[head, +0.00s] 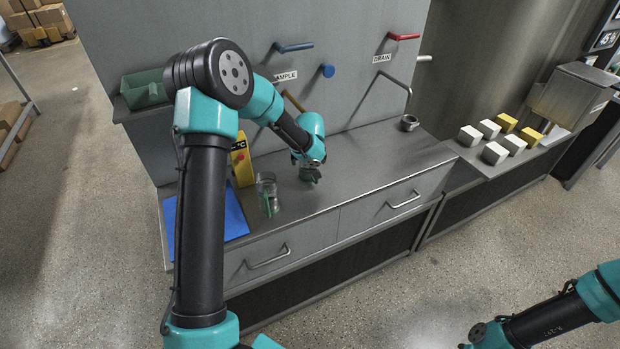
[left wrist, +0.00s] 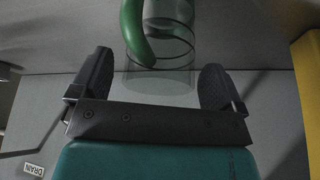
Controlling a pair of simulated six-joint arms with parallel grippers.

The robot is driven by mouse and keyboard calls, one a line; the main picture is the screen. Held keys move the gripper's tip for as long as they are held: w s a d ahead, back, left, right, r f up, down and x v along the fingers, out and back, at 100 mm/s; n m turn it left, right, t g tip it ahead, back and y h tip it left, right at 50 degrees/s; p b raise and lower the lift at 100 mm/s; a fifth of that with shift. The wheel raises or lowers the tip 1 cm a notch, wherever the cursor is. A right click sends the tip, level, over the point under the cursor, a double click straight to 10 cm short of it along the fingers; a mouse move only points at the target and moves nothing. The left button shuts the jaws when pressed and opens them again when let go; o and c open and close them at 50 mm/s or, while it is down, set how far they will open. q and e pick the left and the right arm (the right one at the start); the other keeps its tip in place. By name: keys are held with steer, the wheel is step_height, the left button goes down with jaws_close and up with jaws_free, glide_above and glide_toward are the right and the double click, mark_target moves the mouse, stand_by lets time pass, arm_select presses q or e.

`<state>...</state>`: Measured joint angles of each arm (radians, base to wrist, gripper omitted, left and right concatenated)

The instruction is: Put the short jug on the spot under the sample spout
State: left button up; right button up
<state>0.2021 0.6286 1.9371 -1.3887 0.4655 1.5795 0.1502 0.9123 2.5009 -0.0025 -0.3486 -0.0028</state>
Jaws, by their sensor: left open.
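My left gripper (head: 311,172) is over the counter, pointing down, open. In the left wrist view its fingers (left wrist: 160,90) stand apart, with a clear glass jug (left wrist: 172,77) and its green handle (left wrist: 133,30) in front of and between them. The SAMPLE label (head: 285,76) is partly covered by my arm. A tan spout (head: 293,101) shows below it; the spot underneath is hidden.
A yellow device (head: 241,160) and a blue mat (head: 222,216) lie left. The DRAIN label (head: 382,58), a bent pipe (head: 397,84) and a small metal cup (head: 409,122) are right. White and yellow blocks (head: 494,152) stand farther right. The counter's right half is mostly clear.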

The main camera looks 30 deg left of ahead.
arm_select(q)
steer(key=s+d, duration=0.2)
steer(key=s, duration=0.1)
steer(key=s+d, duration=0.2)
steer(key=s, duration=0.1)
steer(key=s+d, duration=0.2)
steer(key=s, duration=0.1)
steer(key=shift+s+d+f, duration=0.1)
steer(key=shift+s+d, duration=0.1)
steer(key=shift+s, duration=0.1)
steer(key=shift+s+d+f+h, duration=0.3)
steer(key=shift+d+h, duration=0.1)
steer(key=s+d+f+m+g+h, duration=0.1)
steer(key=s+d+f+h, duration=0.25)
steer(key=d, duration=0.35)
steer(key=s+d+f+m+g+h, duration=0.1)
steer(key=s+d+f+m, duration=0.1)
steer(key=s+f, duration=0.6)
steer(key=s+d+f+m+g+h, duration=0.1)
steer(key=s+d+f+m, duration=0.1)
steer(key=s+f, duration=0.6)
steer(key=shift+s, duration=0.65)
steer(key=shift+d, duration=0.1)
